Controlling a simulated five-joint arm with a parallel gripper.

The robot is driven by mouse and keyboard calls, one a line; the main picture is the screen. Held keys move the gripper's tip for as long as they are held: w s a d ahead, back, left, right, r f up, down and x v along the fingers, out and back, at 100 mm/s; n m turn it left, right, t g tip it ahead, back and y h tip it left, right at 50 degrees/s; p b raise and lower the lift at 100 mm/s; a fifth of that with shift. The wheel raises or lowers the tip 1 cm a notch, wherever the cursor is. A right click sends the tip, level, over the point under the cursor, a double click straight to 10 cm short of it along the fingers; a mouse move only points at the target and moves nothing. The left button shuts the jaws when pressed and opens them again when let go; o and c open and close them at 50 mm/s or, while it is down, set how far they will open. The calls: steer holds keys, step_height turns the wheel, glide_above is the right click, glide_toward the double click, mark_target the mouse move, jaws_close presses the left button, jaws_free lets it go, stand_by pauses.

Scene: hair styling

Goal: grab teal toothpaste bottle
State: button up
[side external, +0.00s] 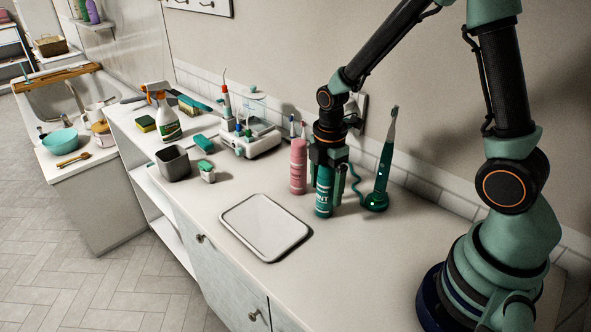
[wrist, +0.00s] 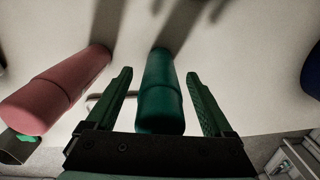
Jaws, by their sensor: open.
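The teal toothpaste bottle (side external: 324,192) stands upright on the counter in the side external view. It also shows in the wrist view (wrist: 160,92), lying between the two green fingers. My gripper (side external: 328,180) is above and around the bottle, pointing down. In the wrist view my gripper (wrist: 162,98) is open, with one finger on each side of the bottle and a visible gap on both sides. The fingers partly hide the bottle in the side view.
A pink bottle (side external: 298,167) stands just left of the teal one and also shows in the wrist view (wrist: 58,88). An electric toothbrush (side external: 383,175) stands close on the right. A white tray (side external: 266,228) lies in front. The counter's right front is clear.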

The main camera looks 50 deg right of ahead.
steer(key=shift+f, duration=0.25)
jaws_close()
steer(key=shift+r, duration=0.15)
